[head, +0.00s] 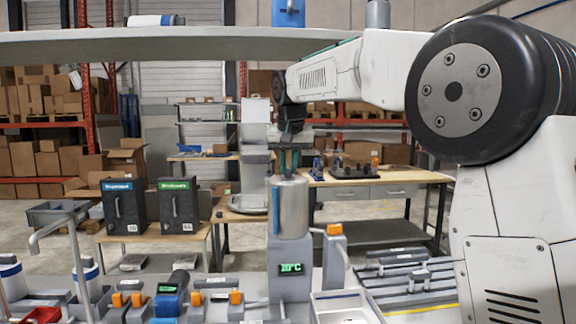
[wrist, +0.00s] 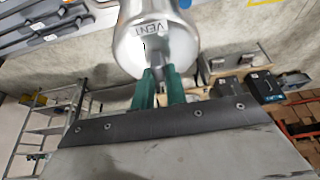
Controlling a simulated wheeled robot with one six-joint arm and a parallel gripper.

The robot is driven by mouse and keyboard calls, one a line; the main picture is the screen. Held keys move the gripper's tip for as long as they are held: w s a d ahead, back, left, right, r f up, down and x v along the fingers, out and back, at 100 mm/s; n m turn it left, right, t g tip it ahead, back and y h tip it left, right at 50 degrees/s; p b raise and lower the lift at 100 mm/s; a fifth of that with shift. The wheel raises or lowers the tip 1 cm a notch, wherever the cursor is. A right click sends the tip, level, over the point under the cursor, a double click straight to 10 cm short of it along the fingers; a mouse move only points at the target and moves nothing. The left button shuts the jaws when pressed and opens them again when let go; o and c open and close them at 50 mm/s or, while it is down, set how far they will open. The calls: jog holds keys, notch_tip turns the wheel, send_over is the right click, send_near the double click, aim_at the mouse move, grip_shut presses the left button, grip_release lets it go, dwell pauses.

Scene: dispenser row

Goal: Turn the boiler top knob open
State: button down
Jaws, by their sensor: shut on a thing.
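The boiler (head: 290,208) is a silver upright cylinder on a grey base with a green "20°C" display, in the middle of the head view. In the wrist view the boiler (wrist: 165,45) fills the top centre and carries a "VENT" label (wrist: 148,28). My gripper (head: 289,168) points down at the boiler's top. In the wrist view my gripper (wrist: 160,80) has two green fingers against the boiler's end, shut on the top knob. The knob is mostly hidden between the fingers, so its turn angle cannot be told.
A grey shelf (head: 180,46) crosses above, near my arm. A metal tap pipe (head: 75,240) stands at the left. Orange-topped dispensers (head: 130,300) line the front. An orange-tipped lever post (head: 334,240) stands just right of the boiler. A white tray (head: 345,305) lies front right.

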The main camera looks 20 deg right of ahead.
aim_at(289, 179)
jog(key=c, duration=1.4)
grip_release()
jog(key=shift+c, duration=0.2)
jog(key=shift+r, duration=0.1)
jog(key=shift+s+r, duration=0.15)
jog(key=shift+r, duration=0.15)
jog(key=v, duration=0.4)
jog(key=s+a, duration=0.2)
jog(key=s, duration=0.9)
jog(key=shift+s+a, duration=0.15)
jog(key=shift+s, duration=0.25)
